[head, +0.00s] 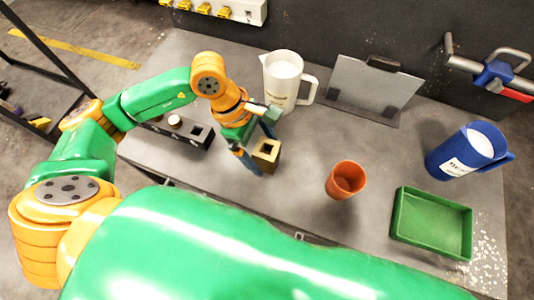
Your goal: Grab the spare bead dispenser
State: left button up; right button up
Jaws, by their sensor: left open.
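A small tan block with a dark square opening on top (266,154) stands on the grey table. It looks like the bead dispenser, though I cannot read any label on it. My left gripper (260,148) is open, with its blue-grey fingers pointing down, one on the far side and one on the near left side of the block. I cannot tell whether either finger touches it. My right gripper is not in view.
A white pitcher (284,82) stands just behind the left gripper. A dark holder (183,132) with square openings lies left. An orange cup (346,179), green tray (432,222), blue jug (469,150) and upright grey panel (372,86) stand right. Free table lies between block and cup.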

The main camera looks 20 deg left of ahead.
pick_arm(q)
jog(key=x, duration=0.1)
jog(key=p+x, duration=0.1)
jog(key=x, duration=0.2)
jog(key=shift+w+d+f, duration=0.25)
jog(key=shift+w+f, duration=0.05)
jog(key=shift+w, duration=0.05)
grip_shut()
